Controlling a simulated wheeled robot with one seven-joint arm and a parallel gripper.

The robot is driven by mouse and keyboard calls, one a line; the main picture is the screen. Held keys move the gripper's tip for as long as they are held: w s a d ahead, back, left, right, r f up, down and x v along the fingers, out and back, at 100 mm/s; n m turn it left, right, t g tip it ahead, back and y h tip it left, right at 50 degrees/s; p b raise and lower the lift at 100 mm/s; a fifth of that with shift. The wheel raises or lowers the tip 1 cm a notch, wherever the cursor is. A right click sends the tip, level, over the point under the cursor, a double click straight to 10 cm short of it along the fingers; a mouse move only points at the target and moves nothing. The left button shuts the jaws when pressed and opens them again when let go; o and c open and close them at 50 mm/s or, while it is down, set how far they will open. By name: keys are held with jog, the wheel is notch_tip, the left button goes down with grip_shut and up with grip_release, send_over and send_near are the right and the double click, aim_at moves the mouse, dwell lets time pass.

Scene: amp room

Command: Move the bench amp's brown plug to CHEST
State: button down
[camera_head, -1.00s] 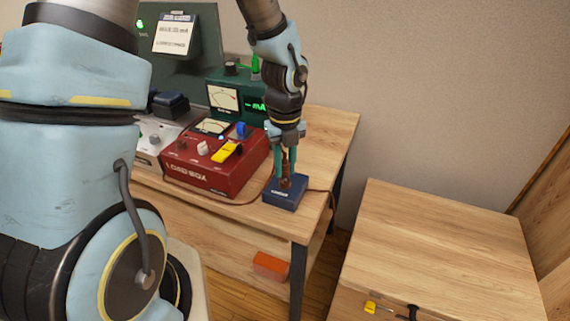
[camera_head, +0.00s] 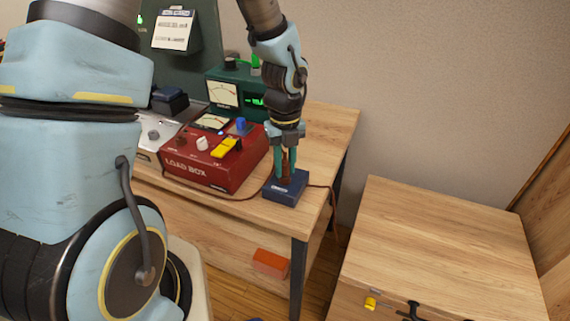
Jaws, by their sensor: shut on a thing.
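The brown plug (camera_head: 286,168) stands upright at a small dark blue block (camera_head: 287,192) near the bench's front right corner. My gripper (camera_head: 286,167) points down from above and is shut on the plug, with a finger on each side. The plug's lower end is at the block's top; I cannot tell whether it is seated in it. A brown cable (camera_head: 246,197) runs on the bench top near the block. No readable CHEST label shows; a wooden chest-like box (camera_head: 445,235) stands at the right.
The red load box (camera_head: 212,165) sits just left of the block, with a green meter unit (camera_head: 223,94) behind. A grey device (camera_head: 152,140) is farther left. The bench top (camera_head: 330,130) is clear at right. A yellow plug (camera_head: 370,303) and black item (camera_head: 411,310) are on the box front.

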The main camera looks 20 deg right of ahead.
jog(key=c, duration=0.6)
grip_release()
notch_tip(320, 180, up, 11)
jog(key=shift+f, duration=0.1)
